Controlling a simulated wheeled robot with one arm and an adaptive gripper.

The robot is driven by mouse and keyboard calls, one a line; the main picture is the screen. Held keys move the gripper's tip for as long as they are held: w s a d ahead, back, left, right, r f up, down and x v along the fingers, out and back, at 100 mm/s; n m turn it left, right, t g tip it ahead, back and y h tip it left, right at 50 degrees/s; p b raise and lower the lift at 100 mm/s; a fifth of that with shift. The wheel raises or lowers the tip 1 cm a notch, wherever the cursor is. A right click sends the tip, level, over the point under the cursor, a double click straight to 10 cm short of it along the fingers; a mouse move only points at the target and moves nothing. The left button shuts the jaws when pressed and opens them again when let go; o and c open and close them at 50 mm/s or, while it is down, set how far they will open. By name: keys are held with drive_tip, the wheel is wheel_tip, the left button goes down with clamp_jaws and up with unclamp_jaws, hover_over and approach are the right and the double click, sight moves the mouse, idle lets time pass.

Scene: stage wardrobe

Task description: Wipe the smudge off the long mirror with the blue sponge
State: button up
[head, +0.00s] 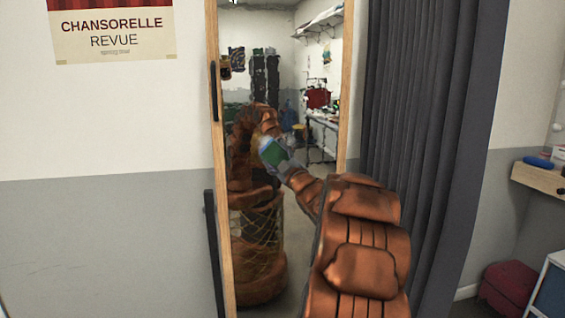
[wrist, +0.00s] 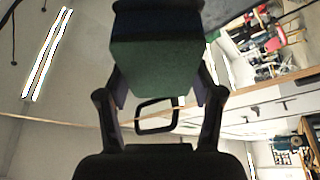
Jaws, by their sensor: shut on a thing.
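The long mirror (head: 298,215) stands upright in a wooden frame, straight ahead in the head view. My gripper (head: 284,160) is in front of its upper middle part, shut on a block-shaped sponge (head: 273,152). The sponge looks green with a pale bluish edge in the head view. In the wrist view it is a dark green block (wrist: 155,65) between both fingers of my gripper (wrist: 160,95). The sponge is at or very near the glass; I cannot tell if it touches. I cannot make out a clear smudge; the sponge and my arm's brown reflection cover that area.
A dark grey curtain (head: 415,110) hangs right of the mirror. A wooden shelf (head: 545,178) at the right holds a blue oblong object (head: 537,161). A dark red pouf (head: 508,287) stands below it. A poster (head: 112,32) is on the left wall.

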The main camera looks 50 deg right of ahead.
sight(267, 150)
drive_tip(key=shift+w+a+f+b, duration=0.15)
drive_tip(key=shift+w+a+b, duration=0.35)
drive_tip(key=shift+a+b, duration=0.2)
drive_tip(key=shift+w+a+b, duration=0.55)
drive_tip(key=shift+w+a, duration=0.05)
drive_tip(key=shift+w+a+b, duration=0.45)
drive_tip(key=shift+a+b, duration=0.15)
drive_tip(key=shift+w+a+b, duration=0.4)
drive_tip(key=shift+a+b, duration=0.15)
drive_tip(key=shift+a, duration=0.05)
drive_tip(key=shift+d+r+p, duration=0.1)
drive_tip(key=shift+r+p, duration=0.65)
drive_tip(key=shift+r, duration=0.55)
drive_tip(key=shift+s+d+f+p, duration=0.1)
drive_tip(key=shift+s+d+p, duration=0.65)
drive_tip(key=shift+s+d, duration=0.45)
drive_tip(key=shift+s+d+p, duration=0.7)
drive_tip(key=shift+s+d, duration=0.2)
drive_tip(key=shift+d, duration=0.4)
drive_tip(key=shift+s+d+p, duration=0.75)
drive_tip(key=shift+s+d, duration=0.15)
drive_tip(key=shift+d, duration=0.4)
drive_tip(key=shift+s+d+p, duration=0.7)
drive_tip(key=shift+s+d, duration=0.2)
drive_tip(key=shift+d, duration=0.4)
drive_tip(key=shift+f, duration=0.1)
